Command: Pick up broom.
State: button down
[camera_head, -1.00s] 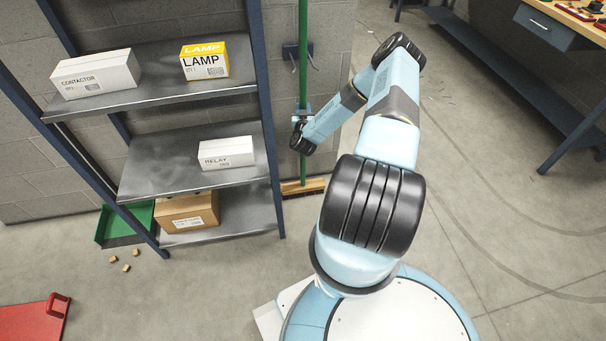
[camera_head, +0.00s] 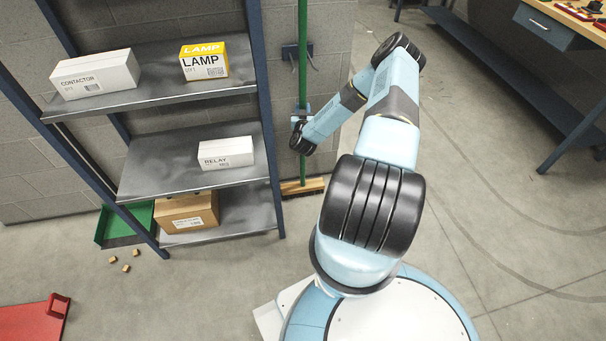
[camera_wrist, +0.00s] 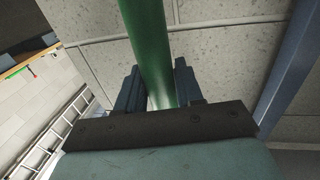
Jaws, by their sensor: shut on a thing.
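The broom (camera_head: 302,60) has a long green handle and stands upright against the grey block wall, to the right of the shelf rack. Its wooden head (camera_head: 303,186) rests at floor level by the wall. My gripper (camera_head: 302,112) is at the handle, below a dark wall bracket. In the wrist view the green handle (camera_wrist: 150,45) runs between the two dark fingers of my gripper (camera_wrist: 160,88), which are shut on it. The contact faces are partly hidden.
The metal shelf rack (camera_head: 190,173) stands close left, carrying a contactor box (camera_head: 95,75), a lamp box (camera_head: 204,62) and a relay box (camera_head: 226,153). A green bin (camera_head: 120,226) and small blocks lie at its foot. Open floor lies to the right, before a workbench (camera_head: 570,20).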

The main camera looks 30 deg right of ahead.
aim_at(303, 97)
jog(key=shift+r, duration=0.2)
jog(key=shift+s+r, duration=0.1)
jog(key=shift+r, duration=3.35)
jog(key=s+d+v, duration=0.1)
jog(key=d+v, duration=0.2)
jog(key=v, duration=1.6)
jog(key=shift+s+f, duration=0.15)
jog(key=shift+s, duration=0.3)
jog(key=shift+d, duration=0.1)
